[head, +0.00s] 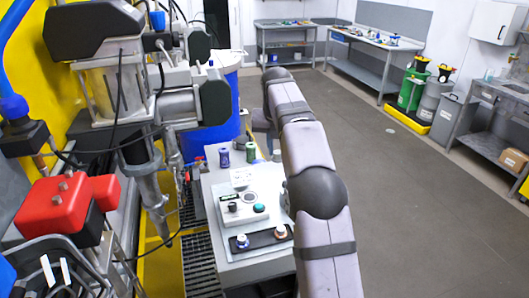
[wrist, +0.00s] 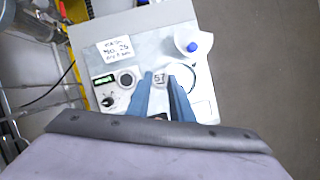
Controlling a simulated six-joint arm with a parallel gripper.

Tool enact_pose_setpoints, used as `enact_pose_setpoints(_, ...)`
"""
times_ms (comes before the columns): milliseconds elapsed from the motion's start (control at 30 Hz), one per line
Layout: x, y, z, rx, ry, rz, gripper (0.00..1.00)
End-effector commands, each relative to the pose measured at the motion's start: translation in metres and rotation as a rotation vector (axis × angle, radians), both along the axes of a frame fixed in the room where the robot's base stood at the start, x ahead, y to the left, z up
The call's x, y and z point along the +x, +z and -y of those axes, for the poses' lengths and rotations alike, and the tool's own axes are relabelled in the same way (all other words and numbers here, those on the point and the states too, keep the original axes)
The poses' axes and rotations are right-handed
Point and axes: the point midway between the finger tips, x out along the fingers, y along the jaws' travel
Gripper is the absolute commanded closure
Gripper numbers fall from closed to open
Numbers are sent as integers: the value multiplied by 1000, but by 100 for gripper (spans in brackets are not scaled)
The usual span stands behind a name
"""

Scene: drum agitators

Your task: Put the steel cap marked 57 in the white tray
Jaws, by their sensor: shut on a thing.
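In the wrist view, the steel cap marked 57 (wrist: 160,78) is a small pale piece with dark digits between the blue fingertips of my gripper (wrist: 163,80). The fingers are shut on it, over the workbench. A white rounded dish (wrist: 181,40), perhaps the white tray, lies beyond the fingers to the right, with a blue-topped item on it. The cap is apart from this dish in the picture; its height above the bench cannot be told. In the head view my arm hides the gripper and the cap.
A control box (head: 243,209) with a dial stands on the bench, near a printed card (wrist: 115,49). A black strip (head: 262,240) holds two small capped pieces. Purple (head: 224,158) and green (head: 251,152) containers stand behind.

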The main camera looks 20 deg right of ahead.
Motion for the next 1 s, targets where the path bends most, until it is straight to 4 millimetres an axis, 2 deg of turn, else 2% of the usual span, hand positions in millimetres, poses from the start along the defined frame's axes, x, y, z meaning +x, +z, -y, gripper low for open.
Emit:
enact_pose_setpoints(267, -27, 2, 28, -1, -45, 1, 100)
enact_pose_setpoints(467, -60, -7, 53, -2, -89, 0, 100)
enact_pose_setpoints(700, -105, -41, 75, -3, -192, -2, 100)
enact_pose_setpoints(1000, -147, -101, 80, -6, -372, -2, 100)
